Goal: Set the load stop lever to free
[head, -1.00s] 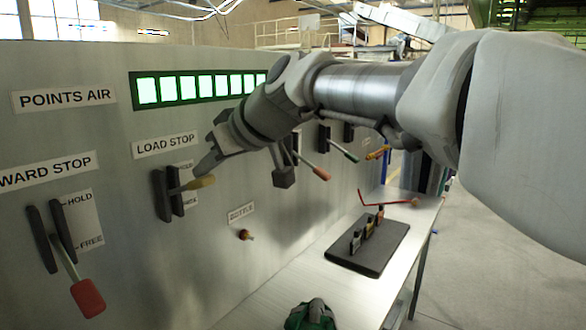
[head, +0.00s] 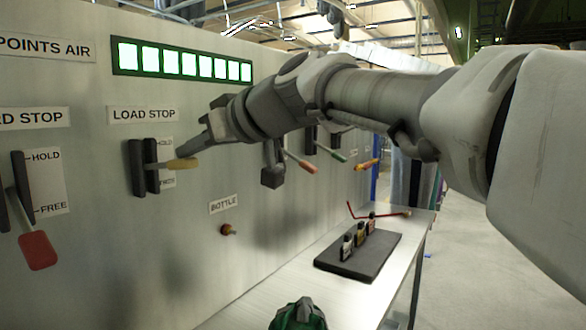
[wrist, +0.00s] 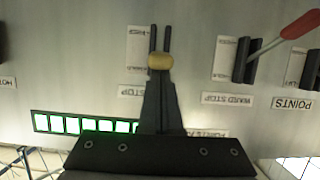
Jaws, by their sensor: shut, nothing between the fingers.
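The load stop lever has a yellow handle (head: 182,164) that sticks out nearly level from its black bracket (head: 138,168), beside a plate partly hidden by my gripper and the handle. The handle's end also shows in the wrist view (wrist: 160,61), straight ahead of the fingertips, with the bracket behind it. My gripper (head: 184,151) is shut and empty. Its fingertips are just above the handle in the head view, touching or almost touching it; I cannot tell which. The LOAD STOP label (head: 143,114) is above the bracket.
A red-handled lever (head: 38,250) with a HOLD/FREE plate is at the left. Orange- and green-handled levers are right, behind my arm. Below are a BOTTLE knob (head: 228,230) and a bench (head: 262,302) with a dark tray (head: 330,262) of small bottles and a green object (head: 299,316).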

